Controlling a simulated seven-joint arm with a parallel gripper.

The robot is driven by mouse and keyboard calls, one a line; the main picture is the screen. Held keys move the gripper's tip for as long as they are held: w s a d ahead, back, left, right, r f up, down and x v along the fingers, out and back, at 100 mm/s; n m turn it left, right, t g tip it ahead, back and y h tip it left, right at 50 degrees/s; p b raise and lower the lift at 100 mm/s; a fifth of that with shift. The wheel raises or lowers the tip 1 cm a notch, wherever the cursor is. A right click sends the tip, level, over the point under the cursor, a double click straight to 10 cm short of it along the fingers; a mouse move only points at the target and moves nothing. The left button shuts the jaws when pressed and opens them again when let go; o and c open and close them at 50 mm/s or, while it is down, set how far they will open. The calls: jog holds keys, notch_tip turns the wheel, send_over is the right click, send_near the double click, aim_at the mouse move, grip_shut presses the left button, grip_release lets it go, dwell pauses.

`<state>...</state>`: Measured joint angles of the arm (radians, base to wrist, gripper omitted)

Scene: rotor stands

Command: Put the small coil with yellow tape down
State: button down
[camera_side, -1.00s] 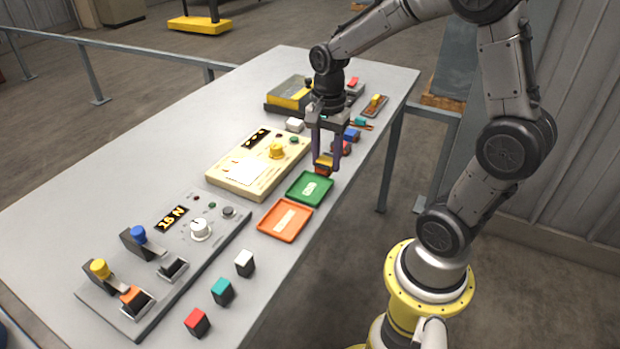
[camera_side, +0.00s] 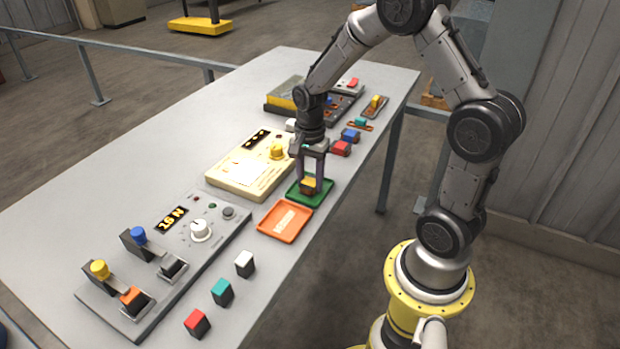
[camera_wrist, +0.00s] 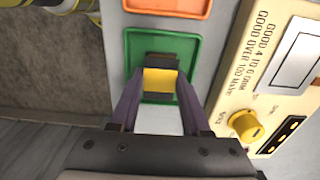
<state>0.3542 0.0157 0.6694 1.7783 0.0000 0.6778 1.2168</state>
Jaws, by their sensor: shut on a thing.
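The small coil with yellow tape (camera_side: 309,186) is between the fingers of my gripper (camera_side: 310,184), over the green tray (camera_side: 327,190). In the wrist view the coil (camera_wrist: 160,81) shows a yellow band and a dark end, held between the two purple fingers of my gripper (camera_wrist: 158,88). The green tray (camera_wrist: 133,50) lies around it in that view. The coil is at or just above the tray floor; I cannot tell whether it touches.
An orange tray (camera_side: 271,231) lies in front of the green one. A beige meter panel (camera_side: 225,176) stands close on the left. Red (camera_side: 341,149) and blue (camera_side: 350,135) blocks lie behind, near the table's right edge. A grey control panel (camera_side: 190,258) is at the front left.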

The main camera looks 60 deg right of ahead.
aim_at(310, 181)
jog(key=shift+f, duration=0.15)
jog(key=c, duration=0.7)
grip_release()
jog(key=shift+o, duration=0.2)
notch_tip(310, 181, up, 12)
jog(key=s+a+r+n+t, duration=0.2)
jog(key=s+a+r+n, duration=0.1)
jog(key=s+a+n, duration=0.3)
jog(key=s+a+r+n+t, duration=0.3)
jog(key=s+a+n, duration=0.3)
jog(key=s+n, duration=0.4)
jog(key=shift+r+n+t, duration=0.3)
jog(key=shift+r+n, duration=0.35)
jog(key=shift+n, duration=0.35)
